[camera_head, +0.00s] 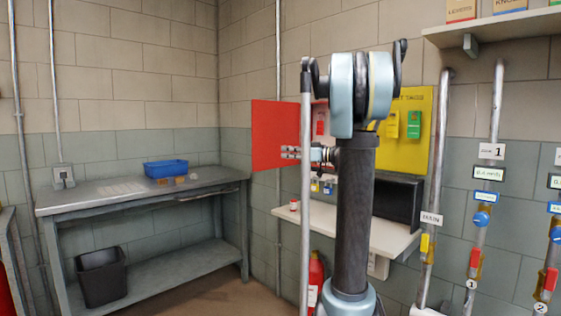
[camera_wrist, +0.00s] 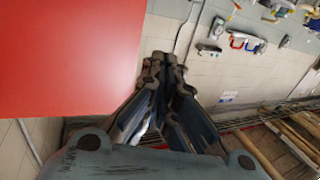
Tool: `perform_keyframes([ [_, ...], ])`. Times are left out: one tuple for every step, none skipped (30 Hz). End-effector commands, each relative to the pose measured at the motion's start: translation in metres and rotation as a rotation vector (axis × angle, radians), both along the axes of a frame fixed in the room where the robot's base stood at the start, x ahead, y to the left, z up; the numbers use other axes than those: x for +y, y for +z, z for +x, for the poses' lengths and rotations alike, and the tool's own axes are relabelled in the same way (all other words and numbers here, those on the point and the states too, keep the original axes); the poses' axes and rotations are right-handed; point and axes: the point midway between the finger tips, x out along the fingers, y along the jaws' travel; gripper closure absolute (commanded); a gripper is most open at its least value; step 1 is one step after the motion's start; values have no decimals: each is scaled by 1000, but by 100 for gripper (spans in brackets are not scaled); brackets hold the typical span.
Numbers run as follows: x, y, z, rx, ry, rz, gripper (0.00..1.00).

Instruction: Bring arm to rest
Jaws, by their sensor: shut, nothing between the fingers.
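My gripper (camera_head: 291,153) shows in the head view at mid-height, beside my upright arm column, pointing left in front of an open red panel (camera_head: 268,135). In the wrist view the two fingers of my gripper (camera_wrist: 160,62) come together at their tips, with nothing between them. The red panel (camera_wrist: 65,55) also fills the upper left of the wrist view. I cannot tell from these frames how far the gripper is from the panel.
A steel workbench (camera_head: 105,197) with a blue bin (camera_head: 166,168) stands at the left. A white shelf (camera_head: 330,227), a yellow board (camera_head: 416,150) and a fire extinguisher (camera_head: 316,275) are behind my arm. Pipes with valves (camera_head: 473,262) line the right wall. Floor shows at the centre left.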

Motion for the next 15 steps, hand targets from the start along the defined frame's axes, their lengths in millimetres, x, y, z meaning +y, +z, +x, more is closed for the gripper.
perform_keyframes([
  [1,-2,-4,9,2,-4,100],
  [3,-4,-7,21,4,-8,100],
  [6,-8,-13,41,8,-17,100],
  [10,-12,-18,62,12,-25,100],
  [14,-16,-24,87,16,-36,100],
  [21,-25,-34,127,21,-53,100],
  [25,-31,-43,161,23,-68,100],
  [30,-39,-52,197,25,-84,100],
  [36,-50,-65,249,26,-107,100],
  [40,-58,-75,288,26,-124,100],
  [44,-67,-85,327,23,-141,100],
  [48,-78,-98,376,19,-166,100],
  [50,-86,-107,414,15,-185,100],
  [53,-95,-117,451,9,-202,100],
  [55,-107,-130,500,-1,-226,100],
])
